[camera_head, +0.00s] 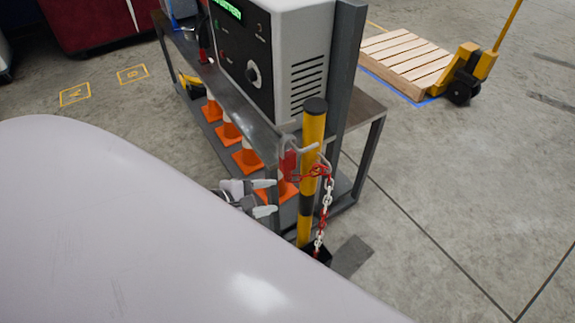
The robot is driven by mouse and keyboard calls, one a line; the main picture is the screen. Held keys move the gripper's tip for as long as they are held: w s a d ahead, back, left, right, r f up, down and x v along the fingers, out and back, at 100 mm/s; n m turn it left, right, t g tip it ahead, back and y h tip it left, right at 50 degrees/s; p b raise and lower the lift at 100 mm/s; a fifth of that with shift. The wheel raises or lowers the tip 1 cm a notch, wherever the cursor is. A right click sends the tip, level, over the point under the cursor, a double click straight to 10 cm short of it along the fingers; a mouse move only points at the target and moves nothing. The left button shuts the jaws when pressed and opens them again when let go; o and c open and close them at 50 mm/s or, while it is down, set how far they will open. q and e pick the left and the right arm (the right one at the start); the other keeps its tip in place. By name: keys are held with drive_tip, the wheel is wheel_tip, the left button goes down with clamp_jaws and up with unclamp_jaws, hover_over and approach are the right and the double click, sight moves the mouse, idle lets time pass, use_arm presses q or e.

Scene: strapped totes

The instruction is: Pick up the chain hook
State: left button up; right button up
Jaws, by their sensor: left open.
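The chain hook (311,147) is a pale grey curved piece near the top of a yellow and black post (313,125). A red and white chain (327,197) hangs from beside it down along the post's right side. A red piece (289,163) shows just left of the hook. My left gripper (270,197) is to the left of the post and below the hook, its two pale fingers apart, pointing right, with nothing visible between them. My right gripper is not in view.
A steel bench (365,108) carries a grey control box (290,60) behind the post. Orange cones (247,160) stand on the bench's lower shelf. A pallet (403,60) and a yellow pallet jack (470,70) are at the back right. The floor at right is clear.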

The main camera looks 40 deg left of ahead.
sight(281, 161)
use_arm(q)
drive_tip(key=w+r+n, duration=0.1)
drive_tip(key=n, duration=0.1)
drive_tip(key=w+a+r+n, duration=0.1)
drive_tip(key=r+n, duration=0.1)
drive_tip(key=n, duration=0.1)
drive_tip(key=w+a+r+n+h, duration=0.1)
drive_tip(key=n, duration=0.2)
drive_tip(key=shift+a+r+t, duration=0.2)
drive_tip(key=shift+a+t, duration=0.05)
drive_tip(key=shift+t, duration=0.15)
drive_tip(key=shift+w+a+r+n, duration=0.1)
drive_tip(key=shift+w+r+n, duration=0.25)
drive_tip(key=shift+n, duration=0.55)
drive_tip(key=shift+a+r+b+x, duration=0.1)
drive_tip(key=shift+b+x, duration=0.2)
drive_tip(key=shift+x, duration=1.4)
drive_tip(key=shift+a+r+b+x, duration=0.15)
drive_tip(key=shift+b+x, duration=0.15)
drive_tip(key=shift+x, duration=1.45)
drive_tip(key=shift+w, duration=0.2)
clamp_jaws()
